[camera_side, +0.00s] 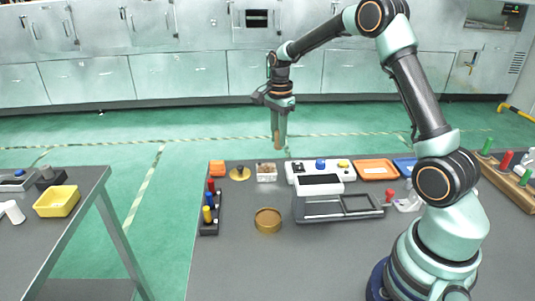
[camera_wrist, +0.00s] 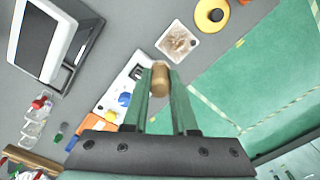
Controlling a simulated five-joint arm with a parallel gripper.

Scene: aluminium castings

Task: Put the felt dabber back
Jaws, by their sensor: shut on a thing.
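The felt dabber is a short tan-brown cylinder (camera_wrist: 160,79); in the side view only a brown strip of it (camera_side: 275,138) shows between my fingers. My gripper (camera_side: 279,134) points down and is shut on it, holding it raised near the far edge of the grey table. In the wrist view my green fingers (camera_wrist: 161,95) close on either side of the dabber, and its lower end is hidden between them. Which place belongs to the dabber cannot be told from these frames.
A white box with brown contents (camera_side: 267,173), a yellow disc with a dark knob (camera_side: 239,174) and a white button panel (camera_side: 304,167) line the far edge. A black rack (camera_side: 208,228) holds coloured pieces. A round brass dish (camera_side: 268,221) stands nearer; the front table is clear.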

